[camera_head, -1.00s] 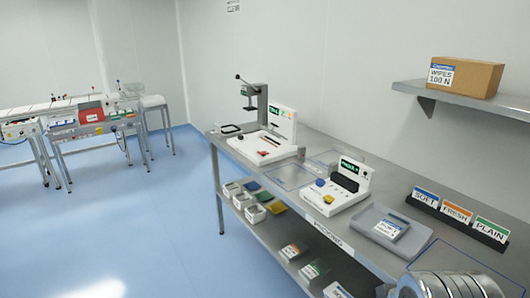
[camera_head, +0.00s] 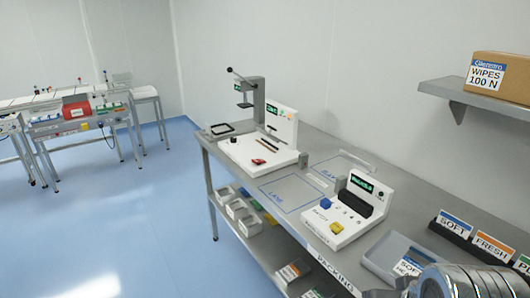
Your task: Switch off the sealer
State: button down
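Two white bench machines stand on the grey steel table (camera_head: 325,222). The nearer one (camera_head: 343,215) has a green display (camera_head: 362,184), a black block, a blue knob (camera_head: 324,203) and a yellow button (camera_head: 336,227). I cannot read which one is the sealer. My gripper is not in view; only a metal part of my arm shows at the bottom right.
A grey tray (camera_head: 385,265) and a sign rack with a SOFT card (camera_head: 455,222) are on the table's right. A wall shelf (camera_head: 470,100) holds a WIPES box (camera_head: 497,80). Bins (camera_head: 240,210) stand on the lower shelf. The blue floor (camera_head: 140,220) at left is clear.

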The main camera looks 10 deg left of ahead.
aim_at(258, 161)
jog(key=u, duration=0.2)
jog(key=i, duration=0.75)
jog(key=u, duration=0.9)
jog(key=i, duration=0.6)
jog(key=u, duration=0.4)
